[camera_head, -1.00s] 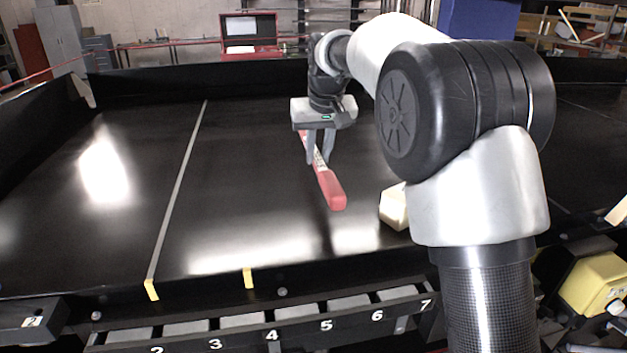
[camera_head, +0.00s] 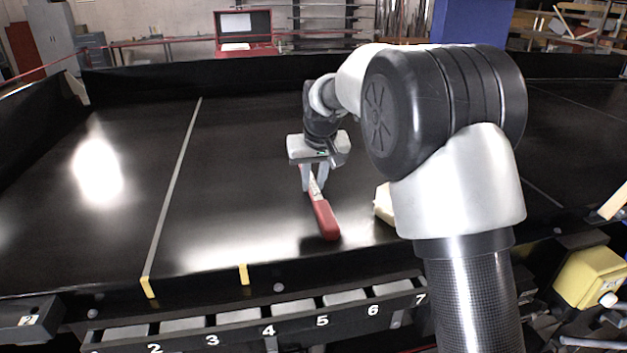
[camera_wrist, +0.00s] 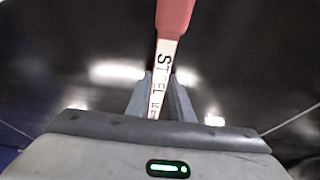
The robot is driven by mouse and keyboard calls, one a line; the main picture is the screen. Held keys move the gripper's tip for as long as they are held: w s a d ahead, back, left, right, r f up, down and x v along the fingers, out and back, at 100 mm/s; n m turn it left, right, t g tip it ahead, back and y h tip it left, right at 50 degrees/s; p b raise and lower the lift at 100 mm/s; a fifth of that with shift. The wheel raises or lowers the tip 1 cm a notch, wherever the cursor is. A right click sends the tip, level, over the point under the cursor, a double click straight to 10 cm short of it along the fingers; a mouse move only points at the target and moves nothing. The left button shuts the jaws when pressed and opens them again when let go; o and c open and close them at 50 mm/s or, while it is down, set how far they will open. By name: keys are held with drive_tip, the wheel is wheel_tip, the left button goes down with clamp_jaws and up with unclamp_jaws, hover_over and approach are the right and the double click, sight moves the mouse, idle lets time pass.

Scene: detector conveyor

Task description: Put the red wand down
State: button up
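The red wand (camera_head: 325,219) has a thick red handle and a white section with dark lettering. In the head view its red end points toward the near edge of the black conveyor surface (camera_head: 235,170). My gripper (camera_head: 314,188) has its fingers on both sides of the white section and is shut on it. In the wrist view the wand (camera_wrist: 174,14) runs up from between the fingers of my gripper (camera_wrist: 160,95), and part of the lettering shows. The wand is low over the conveyor; I cannot tell whether it touches the surface. Its far end is hidden.
A cream block (camera_head: 384,204) lies just right of the wand, partly hidden by my arm. The surface left of the wand is clear up to a grey seam line (camera_head: 178,180). Numbered bins (camera_head: 240,317) line the near edge. A red case (camera_head: 243,33) stands beyond the conveyor.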

drive_tip(key=o, duration=0.4)
drive_tip(key=shift+r, duration=0.1)
drive_tip(key=v, duration=1.2)
drive_tip(key=s+d+r, duration=0.3)
drive_tip(key=s+d, duration=0.2)
drive_tip(key=s, duration=0.1)
drive_tip(key=s+d+f+m, duration=0.1)
drive_tip(key=s+d, duration=0.3)
drive_tip(key=s, duration=0.5)
drive_tip(key=s+d+f+m, duration=0.1)
drive_tip(key=s+d+f, duration=0.3)
drive_tip(key=s, duration=0.5)
drive_tip(key=s+d+f+m+t+h, duration=0.1)
drive_tip(key=s+d, duration=0.3)
drive_tip(key=s, duration=0.5)
drive_tip(key=shift+d+f, duration=0.2)
drive_tip(key=shift+f, duration=0.55)
